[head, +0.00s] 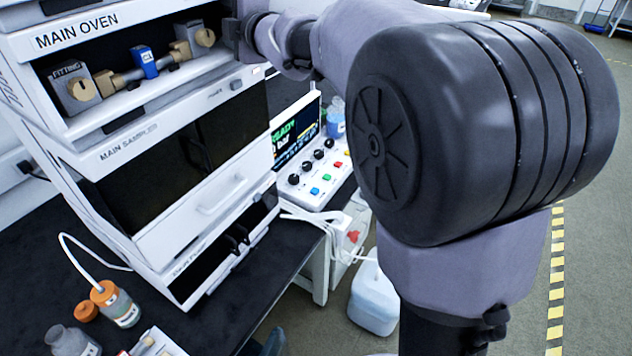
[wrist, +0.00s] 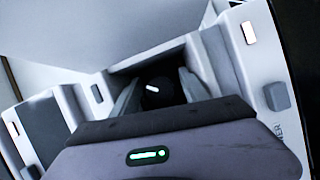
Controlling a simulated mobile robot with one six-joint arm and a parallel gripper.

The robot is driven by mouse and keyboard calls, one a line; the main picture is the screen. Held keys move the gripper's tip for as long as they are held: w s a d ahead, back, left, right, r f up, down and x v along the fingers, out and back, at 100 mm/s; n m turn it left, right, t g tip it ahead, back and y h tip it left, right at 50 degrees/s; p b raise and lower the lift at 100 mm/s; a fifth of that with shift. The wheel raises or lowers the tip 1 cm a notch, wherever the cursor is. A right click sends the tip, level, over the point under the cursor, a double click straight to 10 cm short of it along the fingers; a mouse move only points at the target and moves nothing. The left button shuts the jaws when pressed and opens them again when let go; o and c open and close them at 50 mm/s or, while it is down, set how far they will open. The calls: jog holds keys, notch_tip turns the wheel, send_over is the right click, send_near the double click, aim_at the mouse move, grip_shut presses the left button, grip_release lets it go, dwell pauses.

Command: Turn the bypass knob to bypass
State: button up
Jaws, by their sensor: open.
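In the wrist view a dark round knob (wrist: 160,98) with a short white pointer mark sits in a shaded recess between two pale housings. No label shows beside it, so I cannot confirm that it is the bypass knob. The white mark lies slanted, nearer level than upright in this view. My gripper (wrist: 158,87) is open, with one grey finger on each side of the knob. I cannot tell whether the fingers touch it. In the head view my arm reaches to the right end of the main oven shelf (head: 128,98), and the gripper tips are hard to make out there.
The oven shelf holds two grey fittings, the left one (head: 76,90) clear of my arm, and a blue cartridge (head: 145,62). A control panel (head: 312,178) with several knobs and coloured buttons stands right of the stack. An orange-capped bottle (head: 117,304) stands on the dark bench.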

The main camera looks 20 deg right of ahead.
jog(key=shift+f+n+b, duration=0.5)
jog(key=shift+f+b, duration=0.15)
jog(key=shift+b, duration=0.5)
jog(key=shift+s+r+n+t+b, duration=0.25)
jog(key=shift+s+n+t+b, duration=0.05)
jog(key=shift+b, duration=0.25)
jog(key=r+p+v, duration=0.1)
jog(key=p+v, duration=0.3)
jog(key=v, duration=1.3)
jog(key=s+d+f+m+g+h+p, duration=0.1)
jog(key=s+f+m+g+h, duration=0.4)
jog(key=s+f+m, duration=1)
jog(key=m+g+p, duration=0.1)
jog(key=m+g, duration=0.2)
jog(key=m, duration=0.2)
jog(key=shift+m+p, duration=0.3)
jog(key=shift+p, duration=0.1)
jog(key=shift+s+d, duration=0.1)
jog(key=shift+d, duration=0.05)
